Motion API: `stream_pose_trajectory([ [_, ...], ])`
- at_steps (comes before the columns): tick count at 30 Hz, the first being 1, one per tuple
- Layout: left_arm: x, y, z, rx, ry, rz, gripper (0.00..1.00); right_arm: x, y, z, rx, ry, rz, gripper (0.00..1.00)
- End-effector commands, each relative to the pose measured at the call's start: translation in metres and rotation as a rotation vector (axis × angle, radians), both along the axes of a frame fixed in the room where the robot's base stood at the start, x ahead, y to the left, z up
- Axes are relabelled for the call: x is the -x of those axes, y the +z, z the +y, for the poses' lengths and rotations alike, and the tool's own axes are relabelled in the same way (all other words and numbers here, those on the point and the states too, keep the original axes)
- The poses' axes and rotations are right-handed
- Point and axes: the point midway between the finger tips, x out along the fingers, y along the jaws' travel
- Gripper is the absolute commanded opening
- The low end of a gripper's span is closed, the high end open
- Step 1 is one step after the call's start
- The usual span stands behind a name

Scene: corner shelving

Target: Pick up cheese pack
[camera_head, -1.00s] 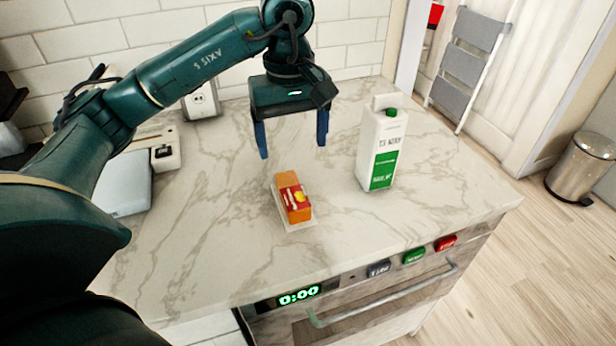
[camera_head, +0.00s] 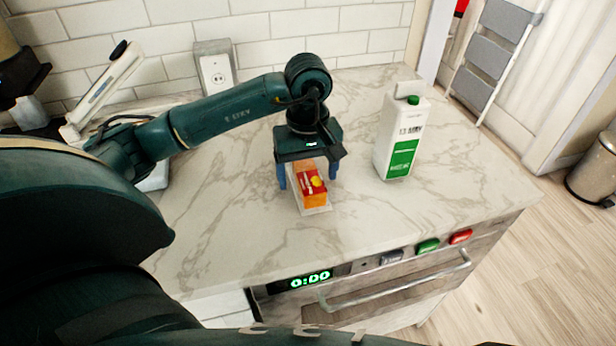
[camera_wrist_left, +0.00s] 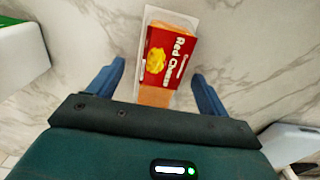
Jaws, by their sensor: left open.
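The cheese pack (camera_head: 311,188) is an orange block with a red label, lying on a white tray (camera_head: 318,211) on the marble counter. My left gripper (camera_head: 308,184) is open, with one blue finger on each side of the pack. The left wrist view shows gaps between the pack and both fingertips of the gripper (camera_wrist_left: 160,78). The palm hides the near end of the pack there. My right gripper is not in view.
A milk carton (camera_head: 402,138) with a green label stands on the counter (camera_head: 455,175) to the right of the pack. A wall socket (camera_head: 215,75) is at the back. The oven front with a handle (camera_head: 395,285) lies below the counter edge. The counter in front of the pack is clear.

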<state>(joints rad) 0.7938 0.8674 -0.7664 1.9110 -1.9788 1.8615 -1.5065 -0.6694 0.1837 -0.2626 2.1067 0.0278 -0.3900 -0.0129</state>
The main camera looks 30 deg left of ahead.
Motion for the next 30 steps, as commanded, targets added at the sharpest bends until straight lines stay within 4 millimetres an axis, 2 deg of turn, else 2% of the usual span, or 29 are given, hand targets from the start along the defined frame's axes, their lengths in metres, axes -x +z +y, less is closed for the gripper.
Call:
stream_pose_trajectory([
  [3,0.0003,-0.0079,-0.0003,0.001,-0.001,0.001,0.78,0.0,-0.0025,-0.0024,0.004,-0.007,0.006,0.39],
  [10,0.0,-0.0084,-0.0003,0.001,-0.001,-0.001,0.77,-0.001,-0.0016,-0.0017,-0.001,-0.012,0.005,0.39],
  [30,-0.0002,-0.008,-0.0003,0.001,0.0,-0.001,0.22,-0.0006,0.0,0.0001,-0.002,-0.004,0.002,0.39],
])
